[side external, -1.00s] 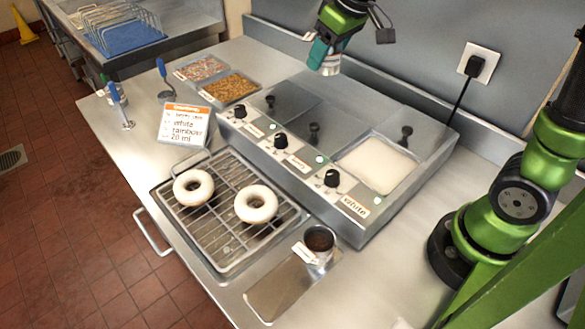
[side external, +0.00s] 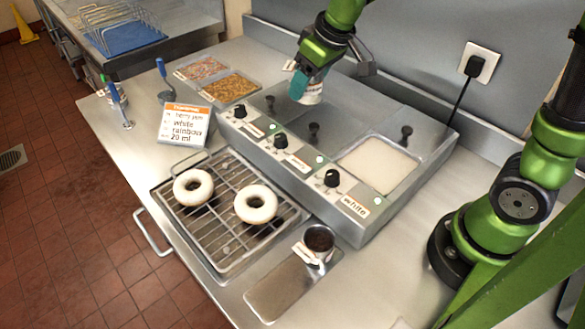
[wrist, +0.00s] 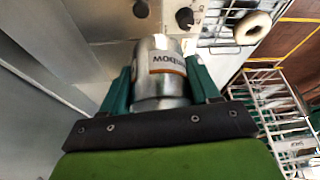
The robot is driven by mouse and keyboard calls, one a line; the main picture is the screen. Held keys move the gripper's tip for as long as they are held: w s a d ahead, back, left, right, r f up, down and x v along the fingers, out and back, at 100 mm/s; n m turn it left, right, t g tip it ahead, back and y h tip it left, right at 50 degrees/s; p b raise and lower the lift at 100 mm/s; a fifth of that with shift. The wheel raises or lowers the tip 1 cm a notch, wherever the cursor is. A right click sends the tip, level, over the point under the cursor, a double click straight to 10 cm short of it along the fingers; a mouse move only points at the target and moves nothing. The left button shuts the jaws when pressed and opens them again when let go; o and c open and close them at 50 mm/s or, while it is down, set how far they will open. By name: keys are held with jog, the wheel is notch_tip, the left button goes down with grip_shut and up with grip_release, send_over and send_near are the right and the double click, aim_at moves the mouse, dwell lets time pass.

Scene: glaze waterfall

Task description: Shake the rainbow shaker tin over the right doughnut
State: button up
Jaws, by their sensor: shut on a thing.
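My gripper (side external: 306,86) is shut on the rainbow shaker tin (side external: 313,94), held above the back of the glaze unit. In the wrist view the tin (wrist: 160,72) is a silver cylinder with a label, between the teal fingers of my gripper (wrist: 160,88). The right doughnut (side external: 256,204) is white-glazed and lies on the wire rack, in front of and below the tin. The left doughnut (side external: 193,187), also white, lies beside it. One doughnut (wrist: 252,27) shows at the top of the wrist view; I cannot tell which.
The glaze unit (side external: 290,160) with knobs and an open white well (side external: 376,163) stands between tin and rack (side external: 222,238). An order card (side external: 184,125) stands behind the rack. A dark-filled cup (side external: 319,240) is at the front right. Trays of toppings (side external: 230,88) lie at the back.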

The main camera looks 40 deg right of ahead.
jog(key=s+a+f+n+g+y, duration=0.1)
jog(key=s+a+f+n, duration=0.1)
jog(key=a+n, duration=0.3)
jog(key=s+a+f+n+g+y, duration=0.1)
jog(key=s+a+f+n+y, duration=0.1)
jog(key=a, duration=1)
notch_tip(320, 180, down, 2)
jog(key=s+n, duration=0.1)
jog(key=n, duration=0.2)
jog(key=shift+s+a+f, duration=0.15)
jog(key=shift+a+f, duration=0.05)
jog(key=shift+a, duration=0.15)
notch_tip(320, 180, down, 2)
jog(key=shift+f, duration=0.1)
